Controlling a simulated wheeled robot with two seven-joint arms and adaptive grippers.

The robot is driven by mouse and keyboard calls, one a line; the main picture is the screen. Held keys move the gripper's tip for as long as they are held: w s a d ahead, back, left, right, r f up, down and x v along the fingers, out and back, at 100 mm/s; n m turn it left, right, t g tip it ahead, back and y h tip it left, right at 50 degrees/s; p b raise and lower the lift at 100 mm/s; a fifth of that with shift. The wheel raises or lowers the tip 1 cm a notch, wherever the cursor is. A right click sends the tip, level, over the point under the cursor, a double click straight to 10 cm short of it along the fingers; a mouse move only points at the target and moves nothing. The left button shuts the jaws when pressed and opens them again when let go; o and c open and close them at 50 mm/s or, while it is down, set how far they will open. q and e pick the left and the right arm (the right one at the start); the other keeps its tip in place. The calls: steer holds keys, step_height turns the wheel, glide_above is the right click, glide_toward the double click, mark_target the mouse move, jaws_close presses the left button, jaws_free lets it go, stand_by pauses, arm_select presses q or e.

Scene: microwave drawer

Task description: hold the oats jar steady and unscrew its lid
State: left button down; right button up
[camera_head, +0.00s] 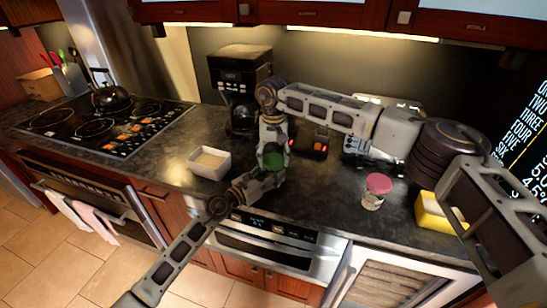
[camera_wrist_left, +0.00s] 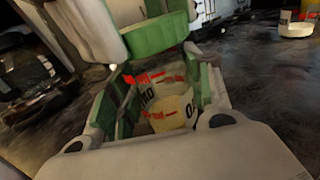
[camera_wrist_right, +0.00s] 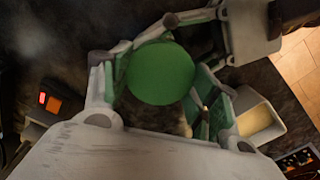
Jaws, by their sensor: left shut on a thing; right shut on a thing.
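The oats jar (camera_wrist_left: 170,104) is pale with red and dark print. It stands between the fingers of my left gripper (camera_head: 266,177), which is shut on its body. Its round green lid (camera_wrist_right: 160,73) shows from above in the right wrist view, and in the head view the lid (camera_head: 273,160) is just above the left gripper. My right gripper (camera_head: 273,143) comes down from above and is shut on the lid. Most of the jar's body is hidden by the fingers in the head view. I cannot tell whether the lid sits tight on the jar.
A white dish (camera_head: 209,175) stands left of the jar. The coffee maker (camera_head: 238,75) and a dark device with red lights (camera_head: 309,146) are behind. A pink-lidded jar (camera_head: 377,187) and a yellow container (camera_head: 432,213) stand right. The counter between is clear.

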mark_target(274, 159)
steer(key=shift+r, duration=1.1)
stand_by(0.3)
steer(key=shift+r, duration=2)
arm_select(q)
steer(key=c, duration=0.6)
jaws_free()
steer(key=shift+o, duration=0.2)
steer(key=shift+a, duration=0.1)
steer(key=shift+v, duration=5.95)
